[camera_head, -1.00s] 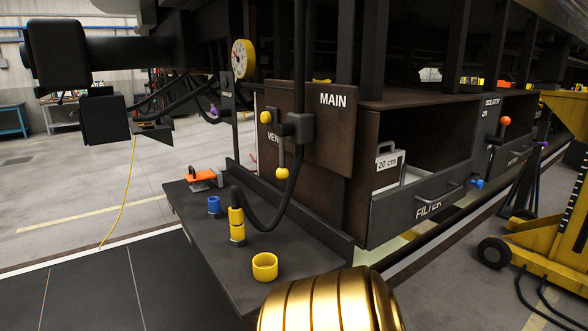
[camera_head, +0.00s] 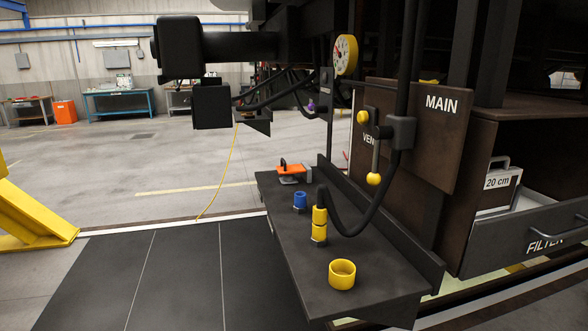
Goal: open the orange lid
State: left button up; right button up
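The orange lid (camera_head: 294,169) lies flat at the far end of the dark shelf (camera_head: 318,262), on a small grey body, with a black handle or latch on its left part. It looks closed. Neither of my grippers shows in this view.
On the shelf stand a blue fitting (camera_head: 300,202), a yellow coupling (camera_head: 320,222) with a black hose, and a yellow cup (camera_head: 342,273). The MAIN panel (camera_head: 412,130) and open FILTER drawer (camera_head: 535,235) are at right. Open floor (camera_head: 150,270) lies left of the shelf.

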aim_at(284, 168)
jog(key=z, duration=0.35)
jog(key=i+j+z, duration=0.15)
jog(key=z, duration=0.2)
jog(key=i+j+z, duration=0.1)
jog(key=j+z, duration=0.15)
jog(key=z, duration=0.15)
jog(key=i+j+z, duration=0.1)
jog(key=j+z, duration=0.25)
jog(key=l, duration=0.1)
